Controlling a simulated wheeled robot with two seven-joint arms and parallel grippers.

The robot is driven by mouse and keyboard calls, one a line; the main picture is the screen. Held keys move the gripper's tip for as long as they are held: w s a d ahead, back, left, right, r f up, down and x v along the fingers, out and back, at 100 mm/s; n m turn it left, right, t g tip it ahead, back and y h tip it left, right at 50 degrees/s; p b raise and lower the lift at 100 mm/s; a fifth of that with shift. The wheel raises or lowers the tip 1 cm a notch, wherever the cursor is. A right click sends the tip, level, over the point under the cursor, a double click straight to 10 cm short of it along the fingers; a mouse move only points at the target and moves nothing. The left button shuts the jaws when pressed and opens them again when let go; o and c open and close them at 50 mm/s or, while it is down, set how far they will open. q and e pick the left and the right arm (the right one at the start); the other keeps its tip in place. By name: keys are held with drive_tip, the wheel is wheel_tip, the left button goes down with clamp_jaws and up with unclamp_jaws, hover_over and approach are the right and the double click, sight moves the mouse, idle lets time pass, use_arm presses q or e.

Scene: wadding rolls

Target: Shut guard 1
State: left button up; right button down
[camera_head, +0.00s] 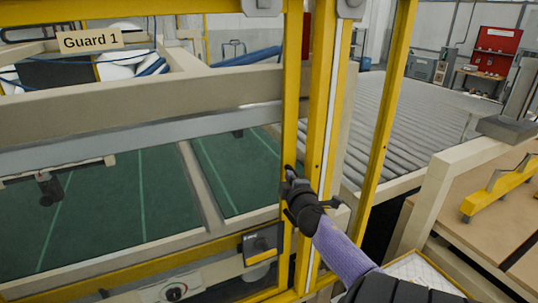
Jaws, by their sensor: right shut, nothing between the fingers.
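Guard 1 is a yellow-framed see-through panel; its right upright (291,90) stands close beside a thicker yellow post (322,100). I cannot tell whether the two touch. A sign (89,40) reading "Guard 1" shows at the upper left. My right gripper (289,178) is shut and empty, at the right upright of the guard, with the arm reaching in from the lower right. Whether the fingertips touch the frame is unclear. My left gripper is not in view.
Behind the guard lie a green bed (130,200) and beige machine beams (130,103). A grey roller conveyor (385,115) runs at the right behind the posts. A brown bench (485,225) with a yellow bracket (497,188) stands at the far right.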

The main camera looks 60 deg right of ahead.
drive_tip(key=s+d, duration=0.1)
drive_tip(key=d, duration=0.1)
drive_tip(key=shift+s+d, duration=0.35)
drive_tip(key=shift+d, duration=0.05)
drive_tip(key=shift+a, duration=0.1)
